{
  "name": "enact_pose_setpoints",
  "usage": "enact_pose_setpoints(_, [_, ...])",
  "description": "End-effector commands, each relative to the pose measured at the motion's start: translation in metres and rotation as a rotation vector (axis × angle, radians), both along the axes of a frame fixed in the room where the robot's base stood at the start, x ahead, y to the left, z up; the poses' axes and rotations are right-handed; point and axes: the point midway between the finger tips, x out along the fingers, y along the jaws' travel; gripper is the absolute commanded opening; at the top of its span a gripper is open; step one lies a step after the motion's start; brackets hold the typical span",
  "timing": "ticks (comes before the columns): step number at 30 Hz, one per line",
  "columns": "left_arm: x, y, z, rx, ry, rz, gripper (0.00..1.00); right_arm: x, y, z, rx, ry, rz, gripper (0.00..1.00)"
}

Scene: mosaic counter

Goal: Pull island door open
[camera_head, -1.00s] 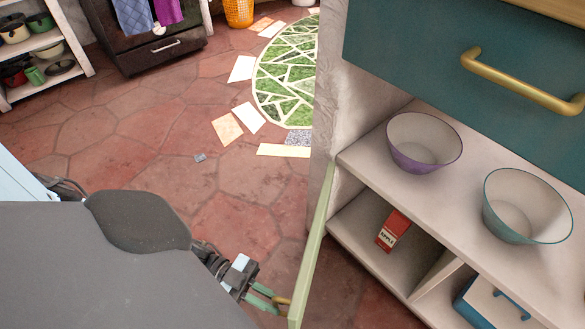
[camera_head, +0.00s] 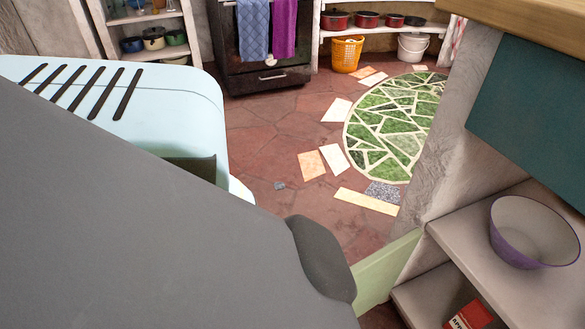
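The pale green island door (camera_head: 385,268) stands swung out from the left side of the white island shelf unit (camera_head: 440,215), at an angle to its front. Only its upper part shows; my dark grey arm covers the lower left. The shelf behind it is exposed, with a purple-rimmed bowl (camera_head: 533,232) on the upper board and a red box (camera_head: 470,316) on the lower one. My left gripper and the door's handle are hidden behind my arm or below the frame. My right gripper does not show.
A dark oven (camera_head: 265,75) stands at the back.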

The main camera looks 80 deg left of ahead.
Motion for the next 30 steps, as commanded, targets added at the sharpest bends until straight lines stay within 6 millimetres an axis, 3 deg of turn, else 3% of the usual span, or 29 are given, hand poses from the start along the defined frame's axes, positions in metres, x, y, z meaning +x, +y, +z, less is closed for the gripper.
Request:
enact_pose_setpoints(17, [0.0009,0.0082,-0.0007,0.008,-0.003,0.018,0.0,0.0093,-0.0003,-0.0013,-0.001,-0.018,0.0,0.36])
enact_pose_setpoints(18, [0.0011,0.0081,-0.0007,0.009,-0.003,0.018,0.16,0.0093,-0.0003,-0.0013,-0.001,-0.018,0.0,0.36])
enact_pose_setpoints(22, [0.0005,0.0077,-0.0004,0.007,-0.003,0.016,0.33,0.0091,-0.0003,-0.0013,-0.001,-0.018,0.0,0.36])
enact_pose_setpoints(30, [-0.0007,0.0076,-0.0002,0.004,-0.002,0.013,0.33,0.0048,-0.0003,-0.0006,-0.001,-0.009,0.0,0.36])
